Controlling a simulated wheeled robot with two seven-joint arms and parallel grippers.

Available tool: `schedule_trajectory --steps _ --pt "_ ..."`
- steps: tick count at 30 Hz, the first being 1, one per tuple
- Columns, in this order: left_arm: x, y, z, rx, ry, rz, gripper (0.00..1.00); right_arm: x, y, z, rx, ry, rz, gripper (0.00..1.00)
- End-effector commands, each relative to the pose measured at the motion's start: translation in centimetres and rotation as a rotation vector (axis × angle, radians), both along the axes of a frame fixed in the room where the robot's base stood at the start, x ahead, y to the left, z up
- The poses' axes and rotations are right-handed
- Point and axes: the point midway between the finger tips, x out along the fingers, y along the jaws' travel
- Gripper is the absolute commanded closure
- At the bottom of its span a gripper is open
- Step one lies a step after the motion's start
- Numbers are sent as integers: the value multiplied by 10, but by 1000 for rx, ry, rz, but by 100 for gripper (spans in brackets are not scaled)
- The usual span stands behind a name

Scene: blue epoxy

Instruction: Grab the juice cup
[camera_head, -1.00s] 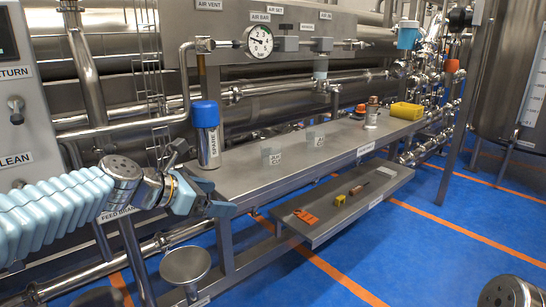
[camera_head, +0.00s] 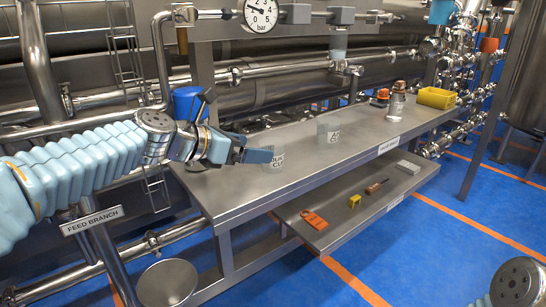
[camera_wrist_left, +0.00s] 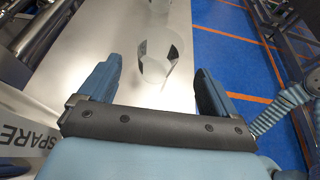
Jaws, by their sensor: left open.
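The juice cup (camera_head: 273,162) is a small clear cup with a white label on the steel bench, just right of my left gripper (camera_head: 238,130) in the head view. In the left wrist view the clear cup (camera_wrist_left: 157,60) shows ahead, between the directions of the two blue fingers. My left gripper, also in the wrist view (camera_wrist_left: 158,78), is open and empty, with the cup beyond the fingertips. A second clear cup (camera_head: 328,130) with a label stands farther along the bench. My right gripper is out of view.
A capped bottle (camera_head: 397,100) and yellow bin (camera_head: 437,98) are at the bench's far end. The lower shelf (camera_head: 340,222) holds several small items. Pipes run behind the bench.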

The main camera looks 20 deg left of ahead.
Motion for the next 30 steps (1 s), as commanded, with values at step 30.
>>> schedule_trajectory --steps 30 --pt "58 -39 -18 0 -1 2 38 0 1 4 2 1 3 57"
